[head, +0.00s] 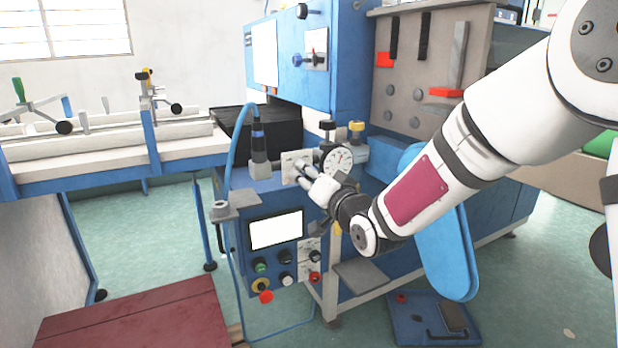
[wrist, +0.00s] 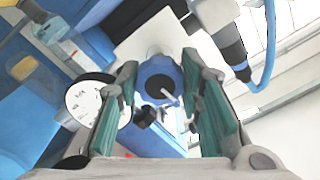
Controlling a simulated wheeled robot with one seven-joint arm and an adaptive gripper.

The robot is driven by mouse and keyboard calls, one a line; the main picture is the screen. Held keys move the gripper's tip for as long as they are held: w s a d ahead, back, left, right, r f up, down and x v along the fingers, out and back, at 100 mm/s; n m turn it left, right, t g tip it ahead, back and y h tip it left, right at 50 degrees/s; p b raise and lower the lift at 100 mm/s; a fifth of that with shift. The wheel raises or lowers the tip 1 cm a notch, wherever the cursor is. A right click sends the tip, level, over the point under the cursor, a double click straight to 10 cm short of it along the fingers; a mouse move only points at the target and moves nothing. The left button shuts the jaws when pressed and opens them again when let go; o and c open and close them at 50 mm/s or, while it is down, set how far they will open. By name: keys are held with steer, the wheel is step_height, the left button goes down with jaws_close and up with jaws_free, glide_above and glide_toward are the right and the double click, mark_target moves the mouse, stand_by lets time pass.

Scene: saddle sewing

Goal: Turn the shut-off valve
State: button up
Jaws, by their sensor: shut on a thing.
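The shut-off valve shows in the wrist view as a rounded blue part (wrist: 153,74) with a dark centre, between the two teal-padded fingers. My gripper (wrist: 160,76) is shut on this part. Behind it is a pale mounting plate (wrist: 128,43). In the head view, my gripper (head: 303,172) reaches the pale plate (head: 288,160) on the front of the blue machine, left of the round dial gauge (head: 339,158). There my fingers hide most of the valve, so how far its handle is turned cannot be told.
The dial gauge (wrist: 84,101) is close to the left finger in the wrist view. A blue hose (head: 232,137) with its fitting rises just left of the plate. A control panel with a screen (head: 276,231) and several buttons is below.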

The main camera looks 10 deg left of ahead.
steer(key=m+p, duration=0.1)
steer(key=m, duration=0.4)
steer(key=shift+m, duration=0.3)
steer(key=m+p, duration=0.2)
steer(key=m, duration=0.2)
steer(key=shift+m, duration=0.4)
steer(key=o, duration=1.2)
steer(key=shift+c, duration=0.2)
steer(key=v, duration=1.2)
